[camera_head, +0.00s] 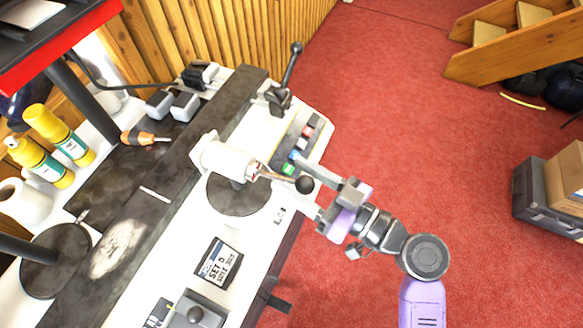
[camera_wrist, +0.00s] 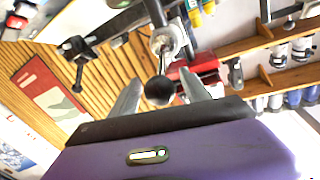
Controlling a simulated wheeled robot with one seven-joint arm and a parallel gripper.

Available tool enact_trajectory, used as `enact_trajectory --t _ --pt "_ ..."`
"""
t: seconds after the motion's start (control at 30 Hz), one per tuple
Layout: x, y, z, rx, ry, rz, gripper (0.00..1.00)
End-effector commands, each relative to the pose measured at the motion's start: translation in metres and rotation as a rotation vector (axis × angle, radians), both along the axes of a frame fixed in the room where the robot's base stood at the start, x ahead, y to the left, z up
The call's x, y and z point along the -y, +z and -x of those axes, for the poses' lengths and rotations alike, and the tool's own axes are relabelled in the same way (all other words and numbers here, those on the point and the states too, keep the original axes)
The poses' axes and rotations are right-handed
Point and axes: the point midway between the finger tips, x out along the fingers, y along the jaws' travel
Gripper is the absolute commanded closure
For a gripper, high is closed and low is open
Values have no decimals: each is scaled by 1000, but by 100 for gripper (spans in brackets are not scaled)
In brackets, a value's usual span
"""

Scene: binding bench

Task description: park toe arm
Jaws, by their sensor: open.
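A lever arm with a black ball knob (camera_head: 305,184) sticks out from the white cylindrical head (camera_head: 228,160) of the bench machine; I take it for the toe arm. My gripper (camera_head: 300,182) is open, with its fingers on either side of the knob. In the wrist view the knob (camera_wrist: 159,91) sits between the two grey fingers, with its rod running up behind it to the head. I cannot tell whether either finger touches the knob.
A second black lever (camera_head: 291,66) stands upright at the bench's far end. Small coloured buttons (camera_head: 288,169) lie beside the head.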

Motion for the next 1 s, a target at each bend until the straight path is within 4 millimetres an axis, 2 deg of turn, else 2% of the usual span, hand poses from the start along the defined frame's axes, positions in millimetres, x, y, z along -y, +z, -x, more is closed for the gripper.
enact_trajectory --t 0.17,0.43,0.47,0.7,0.73,1.0 --pt "-11 0 -6 0 0 0 45" --pt "-12 0 -7 0 -1 0 45" --pt "-12 0 -7 0 -1 0 49" --pt "-12 -1 -7 0 -1 0 96" --pt "-12 -1 -7 0 -1 0 100" --pt "-12 0 -7 -1 -2 0 100"
